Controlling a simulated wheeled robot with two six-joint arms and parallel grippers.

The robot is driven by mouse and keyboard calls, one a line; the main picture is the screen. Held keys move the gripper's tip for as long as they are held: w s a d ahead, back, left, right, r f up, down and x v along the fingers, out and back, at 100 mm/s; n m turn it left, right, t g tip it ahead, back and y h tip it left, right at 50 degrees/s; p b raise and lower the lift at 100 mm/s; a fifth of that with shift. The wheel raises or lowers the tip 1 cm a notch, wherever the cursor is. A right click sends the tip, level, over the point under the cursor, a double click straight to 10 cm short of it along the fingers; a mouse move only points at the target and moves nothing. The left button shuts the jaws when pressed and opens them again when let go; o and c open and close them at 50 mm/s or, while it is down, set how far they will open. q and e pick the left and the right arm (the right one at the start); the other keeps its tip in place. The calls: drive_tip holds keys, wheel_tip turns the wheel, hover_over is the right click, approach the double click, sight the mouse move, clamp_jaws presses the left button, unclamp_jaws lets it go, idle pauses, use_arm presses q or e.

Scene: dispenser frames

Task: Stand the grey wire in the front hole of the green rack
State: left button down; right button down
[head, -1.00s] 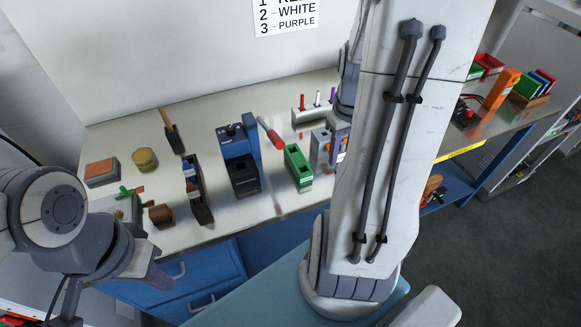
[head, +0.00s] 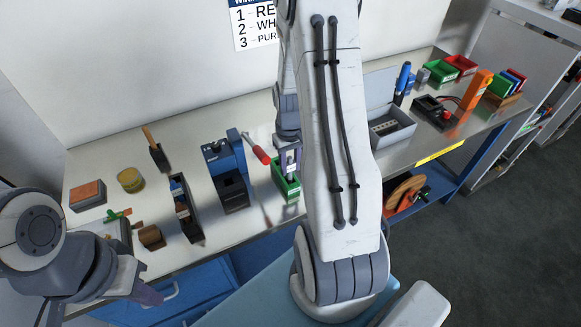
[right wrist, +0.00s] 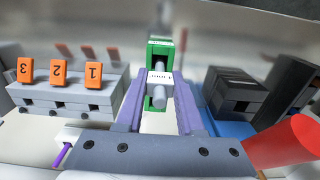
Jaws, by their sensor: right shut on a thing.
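My right gripper (right wrist: 158,82) is shut on the grey wire (right wrist: 159,98), a short grey rod with a white marked collar between the purple fingers in the right wrist view. In the head view this gripper (head: 289,150) is over the green rack (head: 284,182), which my right arm partly covers. The green rack also shows beyond the fingers in the right wrist view (right wrist: 159,47). Its holes are mostly hidden, and I cannot tell whether the wire touches it. My left gripper (head: 147,294) is low at the left, away from the rack; its jaw opening is unclear.
A blue and black press (head: 230,175) with a red handle stands close left of the rack. A grey dispenser (right wrist: 75,98) with numbered orange tags shows left in the wrist view. A grey open box (head: 390,127) stands right of my arm.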

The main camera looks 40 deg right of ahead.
drive_tip(key=shift+f, duration=0.95)
drive_tip(key=shift+f, duration=0.15)
drive_tip(key=c, duration=0.5)
unclamp_jaws()
